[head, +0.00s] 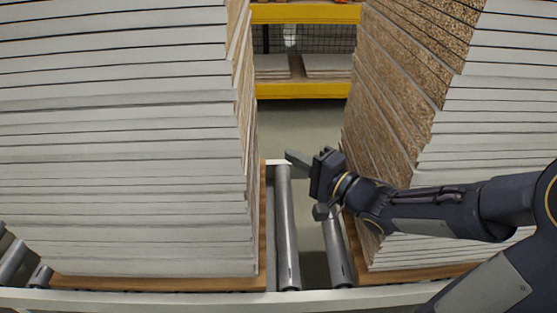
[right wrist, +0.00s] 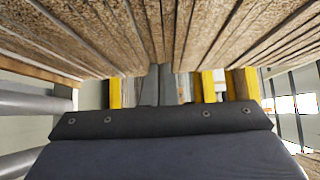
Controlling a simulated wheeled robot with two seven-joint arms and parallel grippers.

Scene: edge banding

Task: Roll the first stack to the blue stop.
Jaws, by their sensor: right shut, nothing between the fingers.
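Two tall stacks of white-faced boards stand on wooden bases on a roller conveyor, one at the left (head: 120,150) and one at the right (head: 490,130) in the head view. Brown chipboard edges show on the right stack's side facing the gap. My right gripper (head: 298,160) is in the gap between the stacks, pointing left, shut and empty. Its fingertips look apart from the left stack. In the right wrist view the shut fingers (right wrist: 160,85) lie below chipboard edges (right wrist: 220,30). I see no blue stop. My left gripper is not in view.
Bare rollers (head: 287,230) show in the gap between the stacks. A pale conveyor rail (head: 200,299) runs along the front. Behind the gap are grey floor (head: 300,125) and a yellow rack (head: 305,90) holding boards.

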